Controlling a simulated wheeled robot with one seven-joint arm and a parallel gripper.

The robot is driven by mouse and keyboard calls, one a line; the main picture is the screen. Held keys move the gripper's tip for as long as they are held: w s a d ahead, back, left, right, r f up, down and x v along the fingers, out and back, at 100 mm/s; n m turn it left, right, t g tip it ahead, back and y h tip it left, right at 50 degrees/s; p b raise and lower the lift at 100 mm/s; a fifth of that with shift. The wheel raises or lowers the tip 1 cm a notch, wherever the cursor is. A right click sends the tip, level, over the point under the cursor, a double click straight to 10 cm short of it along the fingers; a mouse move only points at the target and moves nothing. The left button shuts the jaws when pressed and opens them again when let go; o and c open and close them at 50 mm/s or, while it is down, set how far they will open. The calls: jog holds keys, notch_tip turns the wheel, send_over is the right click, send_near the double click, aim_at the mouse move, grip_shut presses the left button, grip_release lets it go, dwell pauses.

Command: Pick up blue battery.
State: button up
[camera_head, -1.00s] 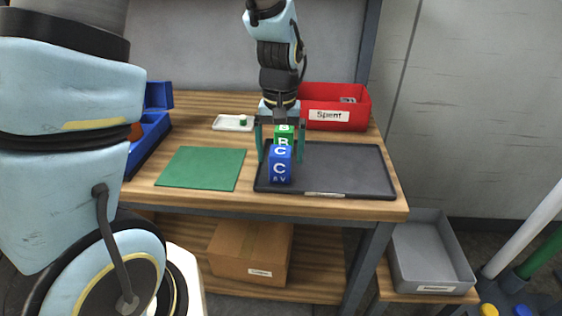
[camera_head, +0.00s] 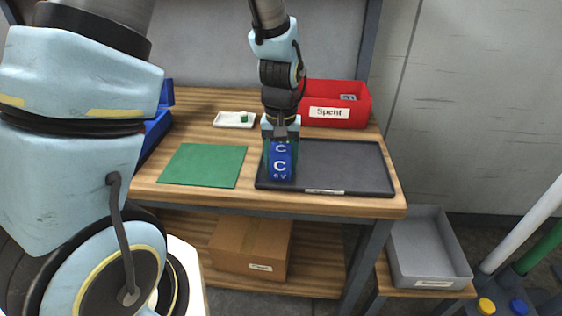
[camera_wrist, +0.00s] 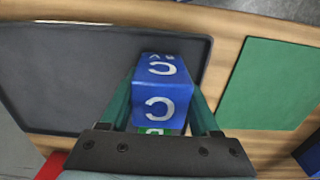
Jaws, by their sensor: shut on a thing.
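The blue battery (camera_head: 281,162) is a blue block marked with a white C and smaller letters. It stands at the left end of the dark tray (camera_head: 340,165). In the wrist view the blue battery (camera_wrist: 161,92) sits between the two green fingers. My gripper (camera_head: 281,145) has come down over it from above and is shut on it. In the wrist view my gripper (camera_wrist: 162,100) has a finger against each side of the block. A green battery (camera_wrist: 158,131) shows partly behind the blue one; in the head view it is hidden. I cannot tell whether the blue battery is clear of the tray.
A green mat (camera_head: 203,165) lies left of the tray. A red bin labelled Spent (camera_head: 331,112) stands at the back right. A blue bin (camera_head: 155,133) is at the left. A grey bin (camera_head: 428,250) sits lower right.

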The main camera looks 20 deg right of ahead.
grip_shut()
dwell(0.5)
notch_tip(320, 180, up, 10)
jog(key=shift+r+b, duration=0.1)
jog(key=shift+b, duration=0.9)
